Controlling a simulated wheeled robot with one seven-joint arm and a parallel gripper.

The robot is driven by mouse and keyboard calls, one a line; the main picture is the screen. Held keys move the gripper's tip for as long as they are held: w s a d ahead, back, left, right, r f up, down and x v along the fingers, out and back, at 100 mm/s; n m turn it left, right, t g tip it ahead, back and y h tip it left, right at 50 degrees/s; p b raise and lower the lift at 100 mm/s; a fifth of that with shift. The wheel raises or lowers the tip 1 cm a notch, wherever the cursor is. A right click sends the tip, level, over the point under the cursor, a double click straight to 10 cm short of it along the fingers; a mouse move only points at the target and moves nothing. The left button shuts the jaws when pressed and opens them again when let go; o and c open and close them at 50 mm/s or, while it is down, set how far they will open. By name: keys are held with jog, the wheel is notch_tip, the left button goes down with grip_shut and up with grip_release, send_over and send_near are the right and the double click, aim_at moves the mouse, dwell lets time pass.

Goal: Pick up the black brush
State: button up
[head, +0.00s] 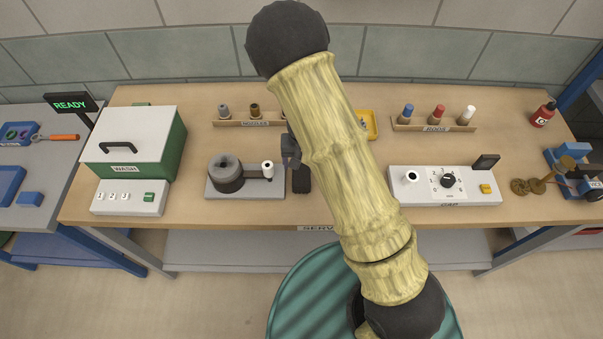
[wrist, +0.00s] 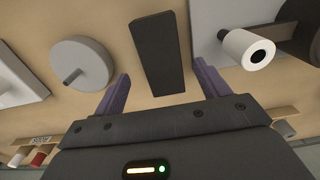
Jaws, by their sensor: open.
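The black brush (wrist: 157,50) shows in the wrist view as a dark, long block lying on the wooden bench; bristles cannot be made out. In the head view a dark block (head: 302,181) at the same place stands out below my gripper, just right of the grey plate. My gripper (wrist: 161,71) is open and empty. Its two purple-grey fingers are on either side of the brush's near end, with a gap on each side. In the head view my gripper (head: 291,152) is dark and partly hidden by my arm.
A grey plate (head: 215,189) with a dark drum (head: 226,174) and a white roll (head: 267,169) is close on the left. A white control box (head: 444,185) stands right. A grey disc (wrist: 82,65) lies beside the brush. The nozzle rack (head: 249,122) is behind.

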aim_at(301, 170)
jog(key=shift+a+f+p, duration=0.15)
jog(key=shift+f+p, duration=0.4)
jog(key=shift+f, duration=1.65)
jog(key=c, duration=1.2)
notch_tip(301, 170, up, 10)
jog(key=shift+r+b, duration=0.1)
jog(key=shift+b, duration=0.6)
